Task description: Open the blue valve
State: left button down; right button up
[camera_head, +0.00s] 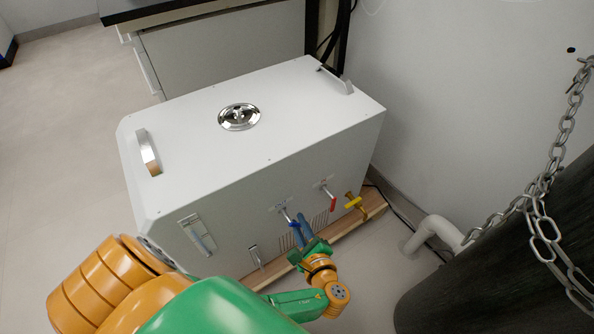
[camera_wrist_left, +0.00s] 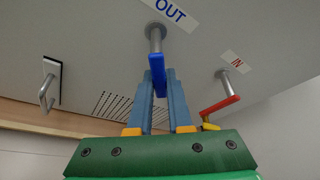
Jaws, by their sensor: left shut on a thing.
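The blue valve (camera_head: 291,222) is on the front face of the white distiller box (camera_head: 260,130). In the left wrist view the blue valve (camera_wrist_left: 157,82) hangs from a metal stem below the "OUT" label, its handle pointing down the picture. My left gripper (camera_head: 303,232) is at the blue valve, reaching it from the front. In the left wrist view the gripper (camera_wrist_left: 158,95) has one blue-grey finger on each side of the handle and is shut on it. The fingers partly hide the handle in the head view. My right gripper is not in view.
A red valve (camera_head: 331,201) by the "IN" label and a yellow valve (camera_head: 354,203) are close to the right. A metal latch (camera_wrist_left: 48,85) is on the left. The box stands on a wooden base (camera_head: 373,207). A dark cylinder with a chain (camera_head: 540,220) stands at the right.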

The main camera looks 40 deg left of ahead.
pick_arm(q)
jog(key=shift+w+r+n+t+b, duration=0.15)
jog(key=shift+n+t+b, duration=0.15)
jog(key=shift+n+t, duration=0.3)
jog(key=n, duration=0.1)
jog(key=n+b, duration=0.1)
jog(key=n+t+b, duration=0.1)
jog(key=shift+w+d+r, duration=0.1)
jog(key=shift+w+r, duration=0.2)
jog(key=shift+r, duration=0.05)
jog(key=n+b, duration=0.1)
jog(key=r+n+t+b, duration=0.1)
jog(key=n, duration=0.1)
jog(key=shift+w+r+y, duration=0.1)
jog(key=shift+y, duration=0.3)
jog(key=shift+t+b, duration=0.3)
jog(key=shift+r+n, duration=0.15)
jog(key=shift+n, duration=0.15)
jog(key=shift+r+n, duration=0.15)
jog(key=shift+n, duration=0.15)
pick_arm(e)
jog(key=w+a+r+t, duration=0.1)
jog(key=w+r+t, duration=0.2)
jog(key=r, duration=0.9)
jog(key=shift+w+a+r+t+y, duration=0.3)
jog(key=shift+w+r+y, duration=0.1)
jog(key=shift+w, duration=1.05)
